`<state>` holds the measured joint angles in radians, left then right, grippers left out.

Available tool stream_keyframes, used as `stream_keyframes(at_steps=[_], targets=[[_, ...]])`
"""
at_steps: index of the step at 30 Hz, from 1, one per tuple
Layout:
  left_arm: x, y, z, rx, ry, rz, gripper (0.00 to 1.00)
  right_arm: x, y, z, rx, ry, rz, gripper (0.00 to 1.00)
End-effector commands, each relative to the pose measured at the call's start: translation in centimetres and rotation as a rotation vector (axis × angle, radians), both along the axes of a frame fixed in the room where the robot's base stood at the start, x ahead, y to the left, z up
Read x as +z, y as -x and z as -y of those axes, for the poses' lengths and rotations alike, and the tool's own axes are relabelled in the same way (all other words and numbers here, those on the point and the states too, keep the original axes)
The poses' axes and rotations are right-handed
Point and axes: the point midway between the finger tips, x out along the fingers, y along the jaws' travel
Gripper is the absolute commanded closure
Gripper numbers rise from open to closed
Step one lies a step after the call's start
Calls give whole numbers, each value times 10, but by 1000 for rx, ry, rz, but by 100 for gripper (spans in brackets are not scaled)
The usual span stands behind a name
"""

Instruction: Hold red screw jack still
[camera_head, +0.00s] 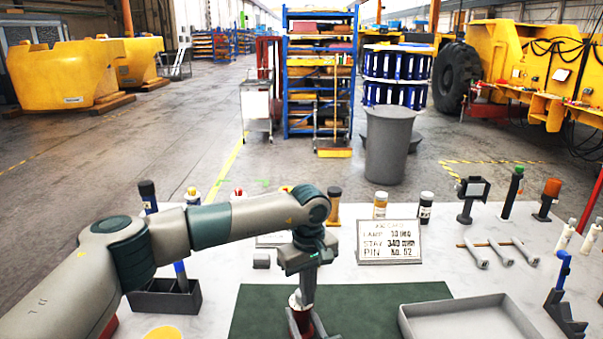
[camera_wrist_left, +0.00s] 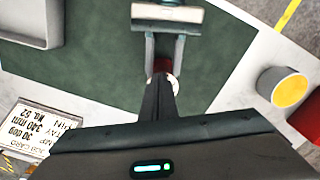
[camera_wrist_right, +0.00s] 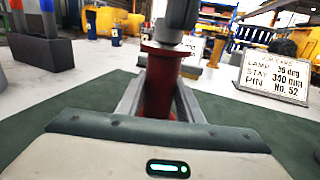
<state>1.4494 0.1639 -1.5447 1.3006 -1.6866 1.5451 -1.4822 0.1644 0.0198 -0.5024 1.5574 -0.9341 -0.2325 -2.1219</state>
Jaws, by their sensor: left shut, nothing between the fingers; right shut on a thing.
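The red screw jack (camera_wrist_right: 160,88) stands upright on the dark green mat (camera_head: 385,296). In the right wrist view my right gripper (camera_wrist_right: 158,100) is shut on its red body, one finger on each side. My left gripper (camera_head: 306,290) points down over the jack's top; its fingers (camera_wrist_left: 161,96) are shut with nothing between them. The jack's pale metal top shows beside these fingertips; I cannot tell whether they touch. The left gripper and fingers hide part of the jack in the head and left wrist views.
A dark box (camera_head: 150,303) sits to the left. A blue-topped stand (camera_head: 562,272) is at the right.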

Motion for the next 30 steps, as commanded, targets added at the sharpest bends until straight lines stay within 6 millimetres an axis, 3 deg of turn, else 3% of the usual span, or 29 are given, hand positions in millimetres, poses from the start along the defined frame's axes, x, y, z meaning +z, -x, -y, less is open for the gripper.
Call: stream_keyframes(at_steps=[30], targets=[[0,1,-16,7,-6,6,100,0,0,2,-3,1,0,100]])
